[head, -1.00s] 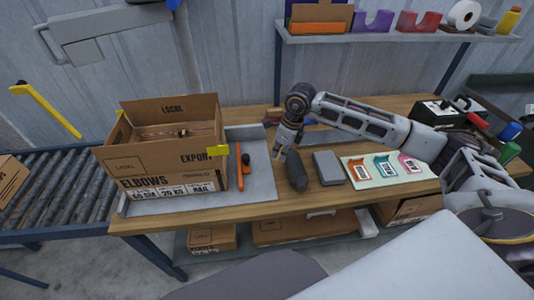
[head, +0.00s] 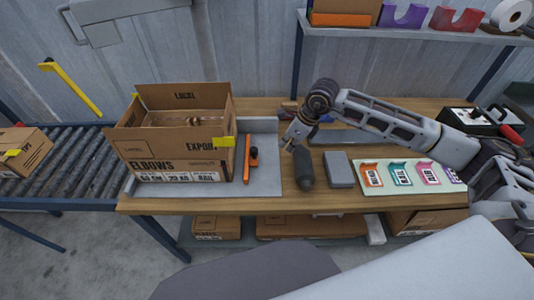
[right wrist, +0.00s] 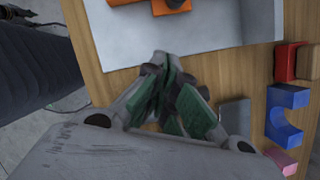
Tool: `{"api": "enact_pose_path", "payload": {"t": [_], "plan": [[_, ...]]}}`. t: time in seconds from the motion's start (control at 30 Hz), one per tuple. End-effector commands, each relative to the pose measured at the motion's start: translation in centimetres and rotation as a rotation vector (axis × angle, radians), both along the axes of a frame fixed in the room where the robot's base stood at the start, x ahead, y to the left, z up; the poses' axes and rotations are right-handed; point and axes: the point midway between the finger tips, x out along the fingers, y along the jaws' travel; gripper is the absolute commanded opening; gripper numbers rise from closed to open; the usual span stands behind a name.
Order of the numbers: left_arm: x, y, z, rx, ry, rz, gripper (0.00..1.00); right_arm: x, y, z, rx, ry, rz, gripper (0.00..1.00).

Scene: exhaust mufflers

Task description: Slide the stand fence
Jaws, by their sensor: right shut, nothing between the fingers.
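The stand is a grey plate (head: 262,181) on the wooden bench with an upright back edge. Its fence, an orange bar (head: 248,160) with a black knob, stands on the plate just right of an open carton (head: 180,165). The fence shows partly at the top of the right wrist view (right wrist: 168,5). My right gripper (head: 288,147) is shut and empty, right of the fence and apart from it, near the plate's right edge. In the right wrist view its green-padded fingers (right wrist: 162,66) meet over the bench beside the plate. My left gripper is not in view.
A dark grey cylinder (head: 304,168) and a grey block (head: 339,170) lie right of the plate. A sheet with coloured labels (head: 400,176) is farther right. A roller conveyor (head: 85,170) with a smaller carton (head: 22,152) is at left. A shelf (head: 410,31) hangs behind.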

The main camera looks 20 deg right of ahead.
Motion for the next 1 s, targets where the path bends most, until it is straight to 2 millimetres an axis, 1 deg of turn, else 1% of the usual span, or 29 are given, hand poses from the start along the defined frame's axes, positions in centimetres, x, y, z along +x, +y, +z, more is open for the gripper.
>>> {"api": "enact_pose_path", "payload": {"t": [0.1,0.23,0.67,0.83,1.0], "plan": [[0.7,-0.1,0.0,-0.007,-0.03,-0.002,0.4,0.2,0.2,0.1,0.008,-0.009,-0.001,0.0],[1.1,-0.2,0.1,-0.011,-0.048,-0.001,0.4,0.3,0.3,0.2,0.014,-0.014,-0.001,0.0],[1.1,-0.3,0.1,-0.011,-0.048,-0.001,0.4,0.4,0.3,-0.1,0.014,-0.014,-0.002,0.0],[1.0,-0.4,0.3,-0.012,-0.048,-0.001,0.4,0.6,0.6,-1.0,0.014,-0.011,-0.003,0.0],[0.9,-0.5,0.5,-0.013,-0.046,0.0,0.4,1.0,1.1,-2.6,0.015,-0.011,-0.002,0.0]]}}
